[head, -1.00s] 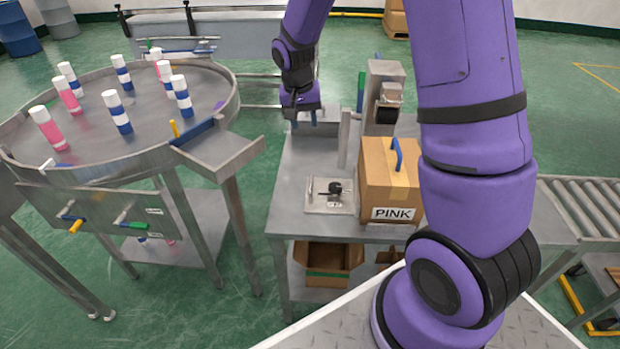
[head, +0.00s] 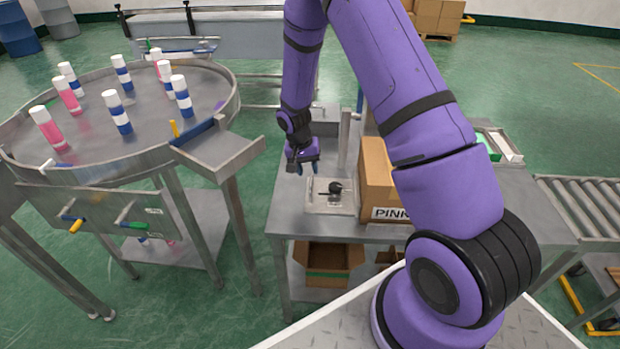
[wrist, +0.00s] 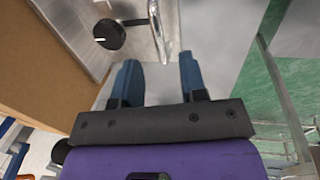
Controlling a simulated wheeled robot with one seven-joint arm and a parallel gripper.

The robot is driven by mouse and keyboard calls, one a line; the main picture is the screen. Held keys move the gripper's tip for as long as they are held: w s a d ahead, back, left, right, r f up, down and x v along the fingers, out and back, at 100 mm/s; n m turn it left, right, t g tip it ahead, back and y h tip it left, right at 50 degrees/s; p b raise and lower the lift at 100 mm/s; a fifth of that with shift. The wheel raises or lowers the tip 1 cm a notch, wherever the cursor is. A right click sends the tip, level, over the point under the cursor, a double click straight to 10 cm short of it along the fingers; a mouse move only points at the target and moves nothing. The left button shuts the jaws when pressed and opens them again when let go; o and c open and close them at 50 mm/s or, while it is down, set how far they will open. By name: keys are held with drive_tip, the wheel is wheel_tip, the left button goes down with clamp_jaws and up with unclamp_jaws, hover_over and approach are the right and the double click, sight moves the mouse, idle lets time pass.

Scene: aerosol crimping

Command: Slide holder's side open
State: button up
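The holder (head: 318,207) is a low metal plate fixture with a black knob (head: 335,187), on the steel table left of the cardboard box. In the wrist view the holder (wrist: 82,22) shows at the upper left with its black knob (wrist: 109,34), and a bright metal bar (wrist: 158,28) stands along its side. My gripper (head: 306,170) is just above the table at the holder's back left. In the wrist view my gripper (wrist: 158,75) has its two blue fingers apart with nothing between them; the bar is a little beyond the fingertips.
The cardboard box (head: 377,170) marked PINK stands right of the holder, partly behind my arm. A metal post (head: 344,138) stands behind the holder. A round table (head: 80,125) with several pink and blue cans is at the left. The table's left strip is clear.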

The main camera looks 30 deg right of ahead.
sight(311, 181)
drive_tip(key=shift+s+d+f, duration=0.15)
drive_tip(key=shift+d+f, duration=0.05)
drive_tip(key=shift+f, duration=0.85)
drive_tip(key=shift+s+d+f, duration=0.1)
drive_tip(key=shift+d+f, duration=0.05)
drive_tip(key=shift+f, duration=0.9)
clamp_jaws()
